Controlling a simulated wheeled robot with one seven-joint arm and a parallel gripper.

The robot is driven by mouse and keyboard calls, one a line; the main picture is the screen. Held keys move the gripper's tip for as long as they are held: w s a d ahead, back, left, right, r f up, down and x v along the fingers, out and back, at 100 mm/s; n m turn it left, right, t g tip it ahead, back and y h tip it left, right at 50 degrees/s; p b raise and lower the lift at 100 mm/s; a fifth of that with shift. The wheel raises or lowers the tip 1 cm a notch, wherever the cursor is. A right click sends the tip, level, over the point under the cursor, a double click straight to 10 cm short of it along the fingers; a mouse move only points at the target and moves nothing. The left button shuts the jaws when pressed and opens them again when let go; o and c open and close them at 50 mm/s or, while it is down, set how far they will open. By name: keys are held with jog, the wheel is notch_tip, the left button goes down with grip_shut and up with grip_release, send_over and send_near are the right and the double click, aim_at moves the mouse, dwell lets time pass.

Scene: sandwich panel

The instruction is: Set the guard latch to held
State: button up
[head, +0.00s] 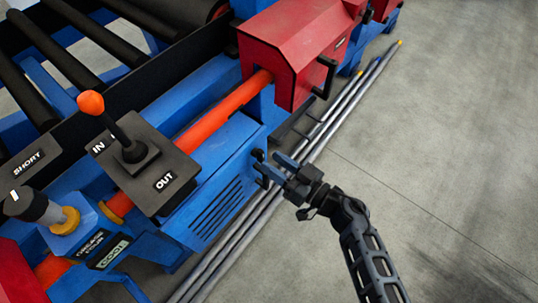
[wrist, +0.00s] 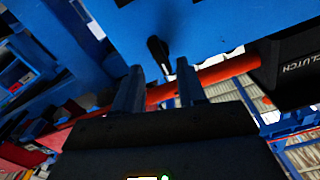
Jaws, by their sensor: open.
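A small black lever, which looks like the guard latch (head: 259,155), sits on the side of the blue machine body in the head view. In the wrist view this black lever (wrist: 157,50) stands against a blue face, with its rounded end toward the upper left. My gripper (head: 278,167) is open beside that blue side. In the wrist view its two fingers (wrist: 158,84) point at the lever, which shows in the gap between their tips. I cannot tell whether they touch it. No held marking is readable.
A red guard housing (head: 290,55) with a black handle (head: 326,76) stands above my gripper. An orange bar (head: 222,108) runs along the machine. A lever plate marked IN and OUT (head: 150,165) is at left. Long rods (head: 335,108) lie on the floor; floor at right is clear.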

aim_at(264, 157)
jog(key=shift+x, duration=1.7)
grip_shut()
